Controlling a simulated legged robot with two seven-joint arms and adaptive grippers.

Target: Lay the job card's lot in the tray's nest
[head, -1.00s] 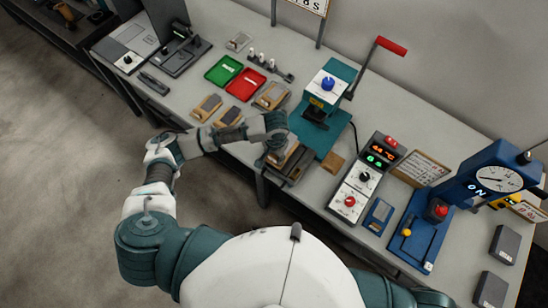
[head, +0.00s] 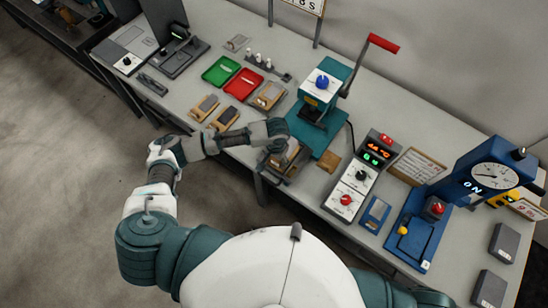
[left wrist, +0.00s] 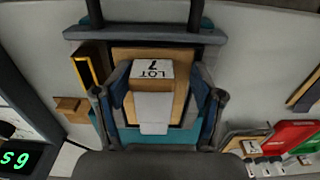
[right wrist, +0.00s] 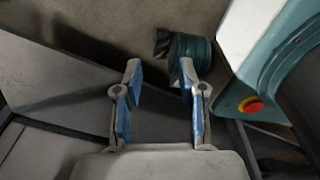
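The block labelled LOT 7 (left wrist: 152,72), tan with a grey strip, sits between the fingers of my left gripper (left wrist: 160,92). I cannot tell whether the block touches the tray. Similar tan blocks (head: 206,106) (head: 227,118) (head: 270,96) lie to the left. My right gripper (right wrist: 160,82) is open and empty, away from the bench top.
A teal press (head: 318,90) with a red-ended lever stands behind the tray. A control box (head: 352,188) with lit displays is to its right, then a blue dial gauge (head: 490,180). Green (head: 222,70) and red (head: 244,84) trays lie at the left. A printed card (head: 420,167) stands behind.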

